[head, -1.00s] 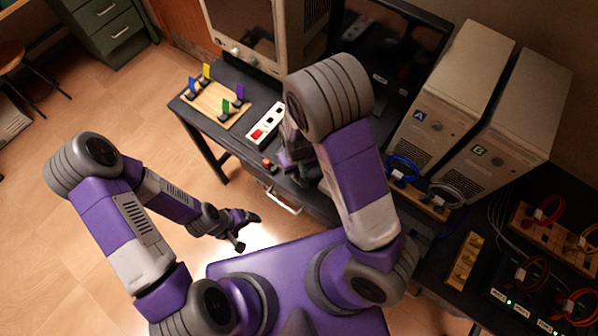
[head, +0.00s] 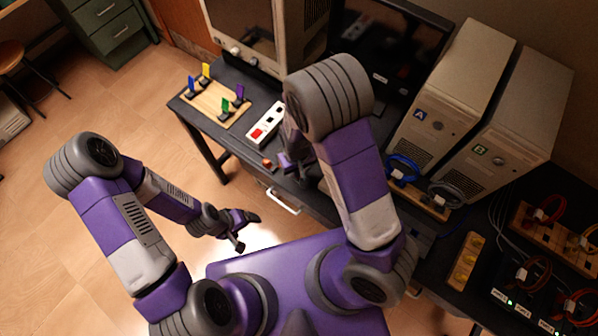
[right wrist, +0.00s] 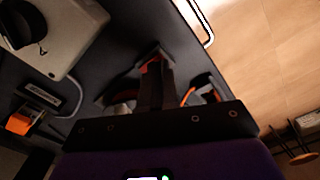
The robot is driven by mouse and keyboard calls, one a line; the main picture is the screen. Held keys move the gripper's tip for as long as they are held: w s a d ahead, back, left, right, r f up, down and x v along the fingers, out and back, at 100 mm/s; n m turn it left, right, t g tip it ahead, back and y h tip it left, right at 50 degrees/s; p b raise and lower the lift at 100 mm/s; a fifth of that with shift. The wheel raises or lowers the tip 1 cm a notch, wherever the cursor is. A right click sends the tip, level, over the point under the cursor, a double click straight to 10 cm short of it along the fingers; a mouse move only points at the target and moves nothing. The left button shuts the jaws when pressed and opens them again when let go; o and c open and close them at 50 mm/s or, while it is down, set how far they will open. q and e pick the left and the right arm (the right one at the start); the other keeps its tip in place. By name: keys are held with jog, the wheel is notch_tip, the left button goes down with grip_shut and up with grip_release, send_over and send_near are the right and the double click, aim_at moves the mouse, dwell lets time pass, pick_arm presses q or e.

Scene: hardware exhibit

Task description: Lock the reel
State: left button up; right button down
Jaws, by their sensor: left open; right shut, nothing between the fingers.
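In the right wrist view, a dark, rounded thing with orange parts (right wrist: 205,86), possibly the reel, lies by the table's front edge. It is largely hidden behind my right gripper (right wrist: 153,64), and I cannot tell whether they touch. The gripper is shut with nothing between its fingers. In the head view, a small orange-red part (head: 268,163) shows at the table edge just left of my right gripper (head: 289,166), which my arm partly covers. My left gripper (head: 248,232) is open and empty, in front of the table above the floor.
A white power strip (head: 267,124) with a red switch and a wooden board (head: 216,104) with coloured tabs lie on the dark table. A monitor (head: 255,35) stands behind. Computer towers A (head: 450,90) and B (head: 515,125) stand right. A white handle (head: 284,203) sticks out below the table edge.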

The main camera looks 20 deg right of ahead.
jog(key=shift+f+b, duration=0.45)
jog(key=shift+f, duration=0.15)
jog(key=shift+r, duration=0.1)
notch_tip(320, 180, up, 7)
jog(key=p, duration=0.6)
jog(key=shift+p, duration=0.3)
dwell(0.3)
jog(key=shift+s, duration=0.1)
